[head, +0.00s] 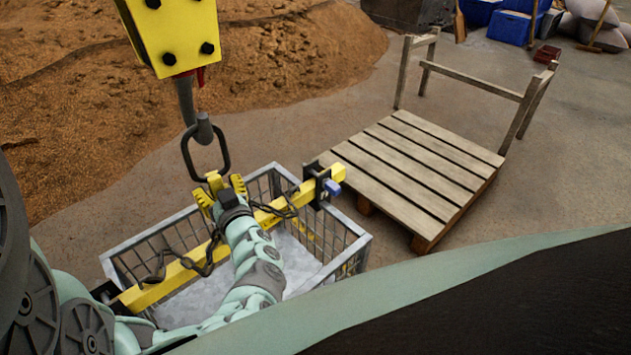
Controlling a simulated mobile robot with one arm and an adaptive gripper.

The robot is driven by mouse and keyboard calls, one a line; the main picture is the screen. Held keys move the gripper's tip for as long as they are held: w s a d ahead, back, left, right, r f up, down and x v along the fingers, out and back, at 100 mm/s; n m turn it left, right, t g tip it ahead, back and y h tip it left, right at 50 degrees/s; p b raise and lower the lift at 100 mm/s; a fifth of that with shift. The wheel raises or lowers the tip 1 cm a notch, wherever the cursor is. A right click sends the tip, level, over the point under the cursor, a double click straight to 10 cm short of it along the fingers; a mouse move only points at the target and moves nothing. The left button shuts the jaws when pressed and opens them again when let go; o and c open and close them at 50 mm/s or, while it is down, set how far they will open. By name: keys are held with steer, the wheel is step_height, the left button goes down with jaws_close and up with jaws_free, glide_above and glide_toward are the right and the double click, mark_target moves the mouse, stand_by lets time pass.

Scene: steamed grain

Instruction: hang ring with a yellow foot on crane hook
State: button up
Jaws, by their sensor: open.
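The dark oval ring (222,153) stands upright under the crane hook (186,98), left of the picture's middle. Its top meets the hook's bend and it appears to hang there; the exact contact is hard to see. Its yellow foot (215,182) is at the bottom. My gripper (220,191) is just below the ring, its yellow fingertips open on either side of the foot. The gap between fingertips and foot is too small to judge. The hook hangs from a yellow block (178,38) with black bolts.
A yellow beam (160,289) with dark chains (203,257) lies across a grey metal cage (355,252) below my gripper. A wooden platform (425,160) with rails stands right. A brown grain heap (70,120) fills the left. Bare floor (560,190) is clear at right.

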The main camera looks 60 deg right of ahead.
steer(key=v, duration=1.1)
steer(key=shift+r, duration=0.15)
